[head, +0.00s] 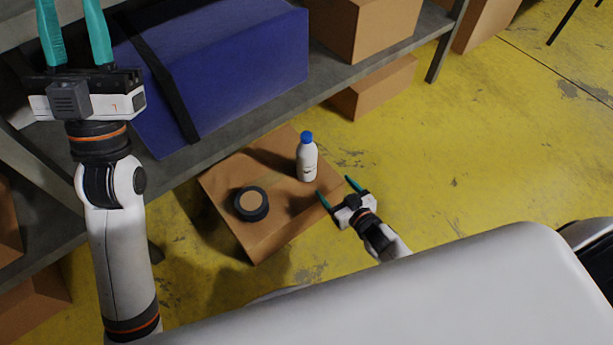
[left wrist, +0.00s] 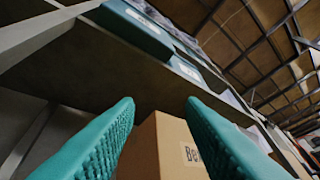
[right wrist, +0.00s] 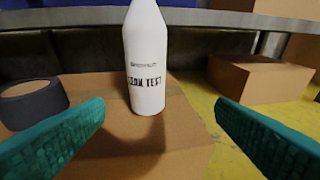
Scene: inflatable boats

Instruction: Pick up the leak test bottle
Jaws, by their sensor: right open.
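The leak test bottle (head: 307,160) is white with a blue cap and stands upright on a cardboard box (head: 264,236). In the right wrist view the bottle (right wrist: 145,60) stands ahead, between my fingers in the picture but beyond their tips; its cap is out of frame. My right gripper (head: 337,191) is open and empty, at the right edge of the box, a little to the right of the bottle. My left gripper (head: 75,35) is open and empty, raised up by the shelf at the upper left. Its teal fingers (left wrist: 160,120) stand apart in the left wrist view.
A dark round roll with a tan centre (head: 251,202) lies on the same box, left of the bottle. A grey shelf (head: 330,85) with a blue bundle (head: 225,70) and a carton (head: 365,30) runs behind. The yellow floor (head: 480,150) on the right is clear.

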